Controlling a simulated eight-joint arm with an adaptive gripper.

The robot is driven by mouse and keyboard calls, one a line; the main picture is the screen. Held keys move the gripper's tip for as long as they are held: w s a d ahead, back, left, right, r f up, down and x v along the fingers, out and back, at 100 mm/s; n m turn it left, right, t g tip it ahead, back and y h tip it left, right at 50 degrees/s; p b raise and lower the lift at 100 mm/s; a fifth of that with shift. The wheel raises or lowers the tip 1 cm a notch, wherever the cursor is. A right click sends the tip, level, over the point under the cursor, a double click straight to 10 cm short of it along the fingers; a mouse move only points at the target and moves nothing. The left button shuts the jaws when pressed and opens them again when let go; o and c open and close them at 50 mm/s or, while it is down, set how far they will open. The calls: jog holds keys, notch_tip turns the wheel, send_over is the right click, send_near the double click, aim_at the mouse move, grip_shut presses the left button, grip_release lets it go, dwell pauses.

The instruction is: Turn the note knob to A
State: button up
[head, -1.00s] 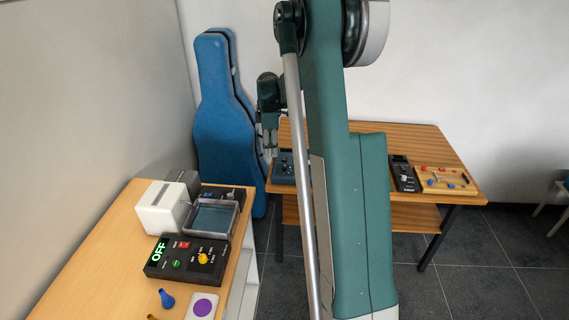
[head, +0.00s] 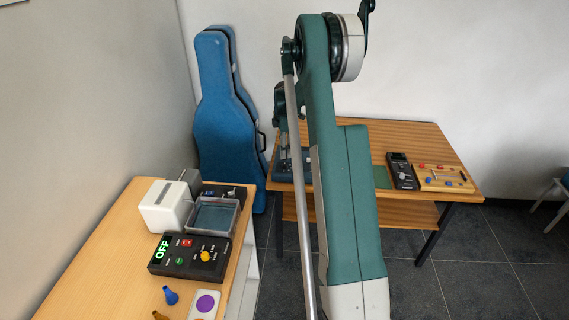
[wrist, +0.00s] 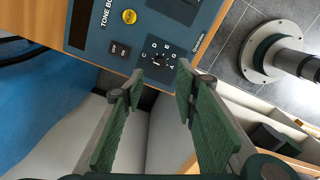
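The tone box (wrist: 90,32) is blue and fills the top of the wrist view. Its small dark note knob (wrist: 158,61) has the letters C, D, E, G and A around it. I cannot tell for certain which letter its pointer faces. My gripper (wrist: 159,82) is open and empty, with its green fingertips just below the knob in the picture, one to each side; contact is not visible. In the head view the tone box (head: 281,168) is on the far table, partly hidden by my arm.
The tone box also has a yellow button (wrist: 129,16) and a dark switch (wrist: 119,49). On the far table (head: 345,134) are a black device (head: 402,171) and a wooden board (head: 441,178). A blue instrument case (head: 226,115) leans at the wall. The near desk (head: 110,235) holds several instruments.

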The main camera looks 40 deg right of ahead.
aim_at(285, 164)
jog(key=shift+f, duration=3.9)
jog(key=c, duration=0.9)
